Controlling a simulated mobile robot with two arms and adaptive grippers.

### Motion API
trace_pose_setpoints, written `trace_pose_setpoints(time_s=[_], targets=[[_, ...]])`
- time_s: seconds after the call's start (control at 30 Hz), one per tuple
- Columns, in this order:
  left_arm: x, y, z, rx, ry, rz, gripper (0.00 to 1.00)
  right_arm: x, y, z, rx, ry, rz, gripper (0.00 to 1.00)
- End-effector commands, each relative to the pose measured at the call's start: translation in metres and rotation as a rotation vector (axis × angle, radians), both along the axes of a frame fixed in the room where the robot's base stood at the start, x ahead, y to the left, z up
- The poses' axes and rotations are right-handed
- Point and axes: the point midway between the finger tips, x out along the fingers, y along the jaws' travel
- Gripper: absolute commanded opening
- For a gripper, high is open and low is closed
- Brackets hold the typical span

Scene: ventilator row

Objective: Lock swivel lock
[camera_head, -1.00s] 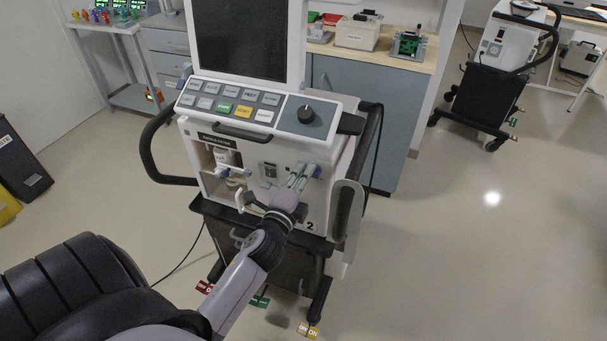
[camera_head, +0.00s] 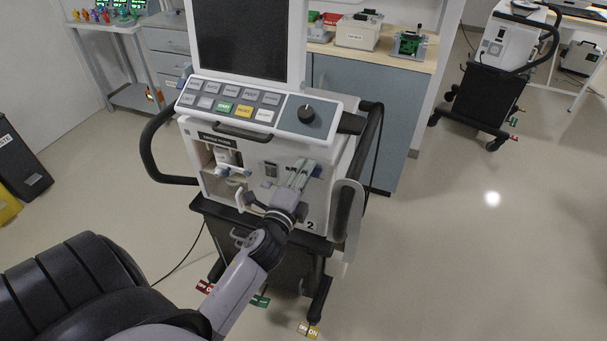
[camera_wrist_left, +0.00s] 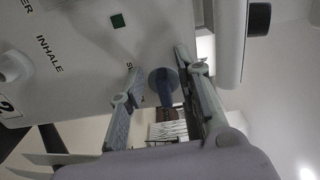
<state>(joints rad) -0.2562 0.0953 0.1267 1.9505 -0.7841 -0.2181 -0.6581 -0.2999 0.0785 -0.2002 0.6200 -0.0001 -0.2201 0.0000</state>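A dark blue-grey knob (camera_wrist_left: 165,82) sits on the white front panel of the ventilator (camera_head: 252,165), beside a label whose visible start is "S"; the rest is hidden by a finger. I take this knob for the swivel lock, but cannot read its setting. In the wrist view my left gripper (camera_wrist_left: 158,62) is open, with one finger on each side of the knob and gaps visible. In the head view my left gripper (camera_head: 302,164) is at the panel's right part, covering much of the knob. My right gripper is not in view.
A black side handle (camera_head: 153,150) curves out at the ventilator's left. Red (camera_head: 205,287), green (camera_head: 260,301) and yellow (camera_head: 309,330) tags show at the cart's feet. A blue-grey cabinet (camera_head: 365,120) stands behind.

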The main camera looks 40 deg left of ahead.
Motion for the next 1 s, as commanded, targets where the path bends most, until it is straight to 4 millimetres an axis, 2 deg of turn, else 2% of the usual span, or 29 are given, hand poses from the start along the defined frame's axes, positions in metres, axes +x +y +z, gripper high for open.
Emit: trace_pose_setpoints(time_s=[0.17,0.27,0.7,0.83,1.0], targets=[[-0.002,-0.001,0.000,0.000,0.000,0.000,0.31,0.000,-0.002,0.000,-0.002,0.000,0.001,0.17],[-0.010,-0.003,0.000,-0.002,-0.001,-0.001,0.31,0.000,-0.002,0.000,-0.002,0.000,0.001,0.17],[-0.095,-0.024,-0.001,-0.003,0.003,0.004,0.31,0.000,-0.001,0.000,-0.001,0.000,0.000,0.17],[-0.109,-0.028,-0.001,-0.002,0.001,0.001,0.31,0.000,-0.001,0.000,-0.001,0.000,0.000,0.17],[-0.116,-0.030,0.000,0.001,0.000,0.000,0.31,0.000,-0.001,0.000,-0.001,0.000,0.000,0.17]])
